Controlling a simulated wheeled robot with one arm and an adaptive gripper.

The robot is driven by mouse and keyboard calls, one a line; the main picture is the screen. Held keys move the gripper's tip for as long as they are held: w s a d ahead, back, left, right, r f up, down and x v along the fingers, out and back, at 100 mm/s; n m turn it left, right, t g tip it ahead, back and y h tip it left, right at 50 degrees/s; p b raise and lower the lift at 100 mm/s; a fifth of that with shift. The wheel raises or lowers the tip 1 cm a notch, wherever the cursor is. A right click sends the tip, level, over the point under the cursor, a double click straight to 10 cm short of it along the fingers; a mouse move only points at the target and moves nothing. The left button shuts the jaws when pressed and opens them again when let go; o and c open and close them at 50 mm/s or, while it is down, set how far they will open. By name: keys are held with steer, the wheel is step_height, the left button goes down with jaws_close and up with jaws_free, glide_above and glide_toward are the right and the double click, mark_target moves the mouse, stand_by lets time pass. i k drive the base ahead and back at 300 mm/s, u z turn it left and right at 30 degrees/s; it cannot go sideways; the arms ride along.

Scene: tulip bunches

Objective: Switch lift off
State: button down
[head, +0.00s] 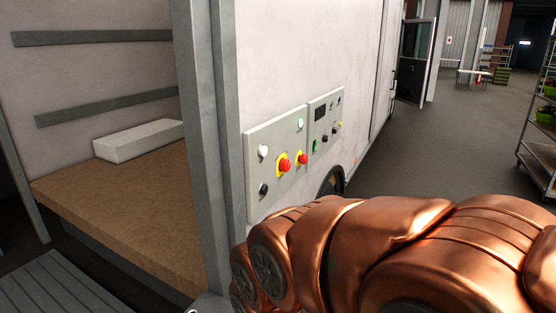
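A grey control panel (275,138) is fixed to the side of a white vehicle body, right of a grey corner post. It carries two red mushroom buttons on yellow rings, a left one (284,165) and a right one (303,158). A white knob (263,151) and a black knob (264,189) sit at its left, and a small green-and-white control is at its upper right. A second panel (321,97) beside it has a dark display, a green button (315,146) and small dark controls. No label is readable. My copper arm crosses the lower right; my gripper is not visible.
The corner post (207,150) stands left of the panels. An open cargo bay with a brown floor (120,190) holds a white block (138,141). A wheeled rack (541,130) with plants stands at the right edge. Grey floor (430,150) is clear between vehicle and rack.

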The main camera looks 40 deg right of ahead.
mark_target(284, 166)
steer(key=u, duration=0.7)
steer(key=k, duration=0.7)
steer(key=z, duration=0.85)
steer(key=i, duration=1)
